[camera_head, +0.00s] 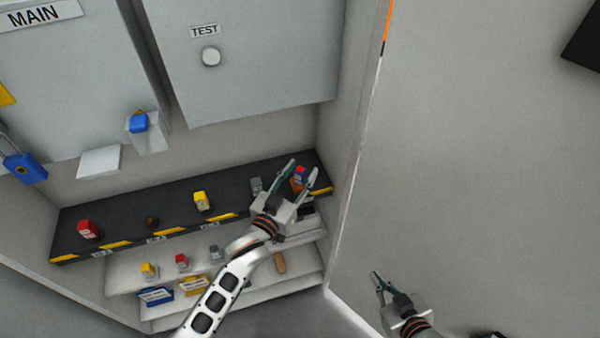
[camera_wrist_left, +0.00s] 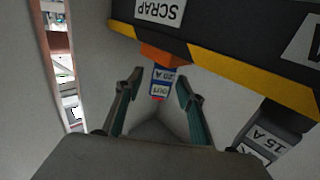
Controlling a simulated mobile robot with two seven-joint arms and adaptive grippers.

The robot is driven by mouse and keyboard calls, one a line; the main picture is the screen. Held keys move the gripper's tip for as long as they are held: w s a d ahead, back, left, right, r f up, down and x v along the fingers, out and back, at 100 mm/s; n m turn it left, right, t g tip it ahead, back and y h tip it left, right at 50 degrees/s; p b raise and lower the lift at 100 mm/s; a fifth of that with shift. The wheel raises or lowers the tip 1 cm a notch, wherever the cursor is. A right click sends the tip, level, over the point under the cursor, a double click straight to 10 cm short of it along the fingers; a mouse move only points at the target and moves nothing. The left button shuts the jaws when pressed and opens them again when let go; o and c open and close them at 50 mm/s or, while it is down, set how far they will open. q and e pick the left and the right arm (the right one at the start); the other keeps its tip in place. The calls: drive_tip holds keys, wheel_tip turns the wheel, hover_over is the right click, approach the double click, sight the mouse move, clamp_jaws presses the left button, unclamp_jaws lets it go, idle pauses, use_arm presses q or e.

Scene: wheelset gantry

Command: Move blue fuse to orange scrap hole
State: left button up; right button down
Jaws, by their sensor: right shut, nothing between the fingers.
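The blue fuse (camera_wrist_left: 162,82), with a white label and a red end, stands at the orange scrap hole (camera_wrist_left: 156,56) under the SCRAP label. In the head view the blue fuse (camera_head: 297,178) shows with its red top at the right end of the black shelf, above the orange piece (camera_head: 299,187). My left gripper (camera_head: 303,169) is open, one finger on each side of the fuse, with visible gaps in the left wrist view (camera_wrist_left: 158,82). How deep the fuse sits is hidden. My right gripper (camera_head: 378,281) is shut and empty, low at the right, before the grey wall.
A grey fuse (camera_head: 256,186) stands close left of my left gripper. A yellow fuse (camera_head: 200,200) and a red fuse (camera_head: 88,229) stand further left on the black shelf (camera_head: 180,212). White lower shelves hold small fuses and trays. A cabinet panel (camera_head: 250,60) hangs above.

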use_arm(q)
drive_tip(key=shift+s+a+f, duration=0.1)
drive_tip(key=shift+s+a, duration=0.1)
drive_tip(key=shift+s, duration=0.25)
drive_tip(key=v, duration=1.1)
drive_tip(key=s+a+f+n+g+y, duration=0.1)
drive_tip(key=s+a+f+g+y, duration=0.4)
drive_tip(key=s+a+f, duration=0.8)
drive_tip(key=shift+s+a+f, duration=0.2)
drive_tip(key=shift+a+f, duration=0.45)
drive_tip(key=shift+a, duration=0.2)
idle(0.6)
